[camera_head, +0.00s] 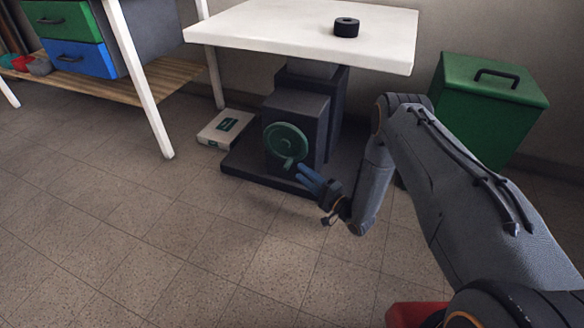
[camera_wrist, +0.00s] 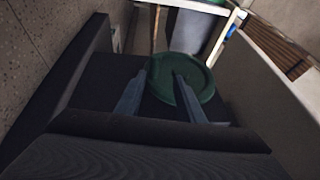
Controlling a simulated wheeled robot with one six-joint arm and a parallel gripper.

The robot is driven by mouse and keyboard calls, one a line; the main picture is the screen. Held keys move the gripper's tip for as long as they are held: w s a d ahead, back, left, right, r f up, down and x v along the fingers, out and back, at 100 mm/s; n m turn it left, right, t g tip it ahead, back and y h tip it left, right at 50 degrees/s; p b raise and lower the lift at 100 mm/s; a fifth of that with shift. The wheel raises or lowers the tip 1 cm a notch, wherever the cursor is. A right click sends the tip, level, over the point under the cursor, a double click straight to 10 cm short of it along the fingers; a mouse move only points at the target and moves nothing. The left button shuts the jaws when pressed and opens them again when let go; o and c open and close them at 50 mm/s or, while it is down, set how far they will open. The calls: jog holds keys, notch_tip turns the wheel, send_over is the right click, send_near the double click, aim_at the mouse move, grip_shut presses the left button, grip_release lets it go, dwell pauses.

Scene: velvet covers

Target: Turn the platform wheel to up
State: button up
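The green platform wheel (camera_head: 284,137) is on the front of a dark pedestal box (camera_head: 309,108) under the white platform (camera_head: 265,22). A small green handle (camera_head: 288,163) sticks out at the wheel's lower edge. My gripper (camera_head: 301,174) is just below and right of this handle, its blue fingers pointing toward the wheel. In the wrist view, my gripper (camera_wrist: 161,76) has its fingers apart, with part of the green wheel (camera_wrist: 204,82) between and behind them. The right finger overlaps the wheel. Whether a finger touches the wheel or handle I cannot tell.
A black ring (camera_head: 346,28) lies on the platform. A white box (camera_head: 225,128) lies on the floor left of the pedestal. A green lidded bin (camera_head: 487,108) stands at right. A workbench with drawers (camera_head: 72,40) is at left. The tiled floor in front is clear.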

aim_at(290, 165)
jog(key=shift+y, duration=0.4)
jog(key=shift+f+b+x, duration=0.2)
jog(key=shift+b+x, duration=0.25)
jog(key=shift+x, duration=0.75)
jog(key=shift+f+b+x, duration=0.15)
jog(key=shift+b+x, duration=0.3)
jog(key=shift+x, duration=0.8)
jog(key=shift+f+b+x, duration=0.2)
jog(key=shift+b+x, duration=0.25)
jog(key=shift+x, duration=0.75)
jog(key=shift+a, duration=0.1)
jog(key=shift+c, duration=0.4)
jog(key=c, duration=0.7)
grip_shut()
jog(key=shift+r, duration=0.1)
